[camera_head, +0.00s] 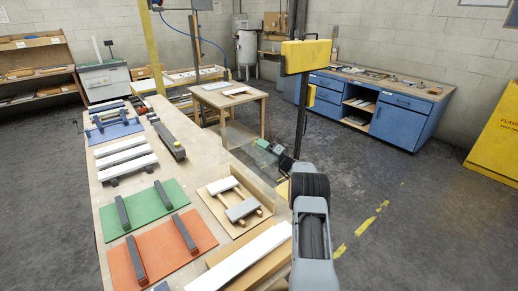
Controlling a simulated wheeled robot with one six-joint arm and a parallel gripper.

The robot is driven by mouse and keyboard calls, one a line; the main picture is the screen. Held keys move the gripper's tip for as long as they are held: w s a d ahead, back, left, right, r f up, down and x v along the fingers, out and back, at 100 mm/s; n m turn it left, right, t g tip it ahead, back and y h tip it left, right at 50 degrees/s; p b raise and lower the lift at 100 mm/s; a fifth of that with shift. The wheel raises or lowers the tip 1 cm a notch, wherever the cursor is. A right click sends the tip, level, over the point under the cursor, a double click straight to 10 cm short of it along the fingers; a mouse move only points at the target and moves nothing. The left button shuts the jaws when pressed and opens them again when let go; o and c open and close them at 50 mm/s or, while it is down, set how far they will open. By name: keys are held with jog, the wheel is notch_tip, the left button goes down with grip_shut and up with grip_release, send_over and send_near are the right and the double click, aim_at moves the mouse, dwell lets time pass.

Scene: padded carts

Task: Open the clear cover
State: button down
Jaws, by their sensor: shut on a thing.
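A clear cover (252,160) shows faintly as a see-through pane at the right edge of the long wooden bench, in the middle of the head view. Its outline is hard to make out against the grey floor. My arm rises from the bottom right, and my gripper (272,149) is at its far end, beside the pane's right side. My gripper is small and partly hidden by my wrist. It is shut, apparently on the edge of the clear cover, but the exact contact is too small to see.
The bench (199,214) holds a green mat (147,208), an orange mat (162,247), a wooden board with grey and white blocks (219,211) and dark bars. A small table (228,94) stands behind. A yellow box on a dark pole (306,55) rises behind my arm.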

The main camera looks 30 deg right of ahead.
jog(key=shift+d, duration=0.1)
jog(key=c, duration=0.8)
grip_release()
jog(key=shift+c, duration=0.2)
jog(key=b+v, duration=0.3)
jog(key=v, duration=1)
jog(key=shift+s+d, duration=0.2)
jog(key=shift+s, duration=0.15)
